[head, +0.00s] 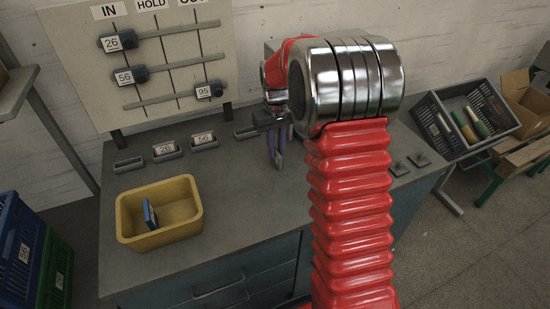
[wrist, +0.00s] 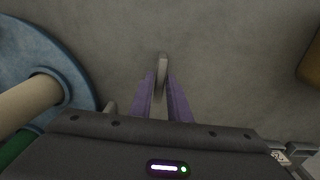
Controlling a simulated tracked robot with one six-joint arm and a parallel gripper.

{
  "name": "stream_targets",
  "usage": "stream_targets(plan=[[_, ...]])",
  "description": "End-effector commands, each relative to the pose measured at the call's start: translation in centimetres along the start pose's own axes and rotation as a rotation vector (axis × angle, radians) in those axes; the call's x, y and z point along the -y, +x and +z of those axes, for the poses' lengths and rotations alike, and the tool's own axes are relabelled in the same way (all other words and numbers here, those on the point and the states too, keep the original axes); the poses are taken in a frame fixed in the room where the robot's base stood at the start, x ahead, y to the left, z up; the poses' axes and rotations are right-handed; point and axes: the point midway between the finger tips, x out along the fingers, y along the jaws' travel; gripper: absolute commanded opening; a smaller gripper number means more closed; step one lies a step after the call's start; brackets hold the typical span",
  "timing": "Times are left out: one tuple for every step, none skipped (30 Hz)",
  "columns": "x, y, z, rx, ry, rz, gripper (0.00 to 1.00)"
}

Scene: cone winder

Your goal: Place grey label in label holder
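My gripper (head: 277,155) has purple fingers pointing down above the bench, just right of the row of label holders. In the wrist view the fingers (wrist: 161,85) close in on both sides of a thin grey label (wrist: 162,66), seen nearly edge-on and reaching past the fingertips. Its face is not readable. An empty-looking label holder (head: 246,132) lies on the bench just left of my gripper. Another empty-looking holder (head: 128,165) is at the far left of the row. Between them, one holder (head: 167,151) carries a 26 label and one holder (head: 204,141) a 56 label.
A yellow bin (head: 128,232) with a blue piece (head: 150,213) inside stands at the front left. The IN/HOLD/OUT board (head: 75,50) rises behind the holders. The wrist view shows a blue disc (wrist: 60,65) with a beige cylinder (wrist: 28,103) close on the left.

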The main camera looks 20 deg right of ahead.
Motion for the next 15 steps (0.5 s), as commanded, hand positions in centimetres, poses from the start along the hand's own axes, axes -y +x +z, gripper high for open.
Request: stream_targets(plan=[[0.0, -0.01, 0.0, 0.0, 0.0, 0.0, 0.12], [0.0, -0.01, 0.0, 0.0, 0.0, 0.0, 0.1], [0.0, -0.01, 0.0, 0.0, 0.0, 0.0, 0.07], [0.0, -0.01, 0.0, 0.0, 0.0, 0.0, 0.05], [0.0, -0.01, 0.0, 0.0, 0.0, 0.0, 0.03], [0.0, -0.01, 0.0, 0.0, 0.0, 0.0, 0.0], [0.0, -0.01, 0.0, 0.0, 0.0, 0.0, 0.0], [0.0, -0.01, 0.0, 0.0, 0.0, 0.0, 0.0], [0.0, -0.01, 0.0, 0.0, 0.0, 0.0, 0.0], [0.0, -0.01, 0.0, 0.0, 0.0, 0.0, 0.0], [0.0, -0.01, 0.0, 0.0, 0.0, 0.0, 0.0], [0.0, -0.01, 0.0, 0.0, 0.0, 0.0, 0.0], [0.0, -0.01, 0.0, 0.0, 0.0, 0.0, 0.0], [0.0, -0.01, 0.0, 0.0, 0.0, 0.0, 0.0], [0.0, -0.01, 0.0, 0.0, 0.0, 0.0, 0.0]])
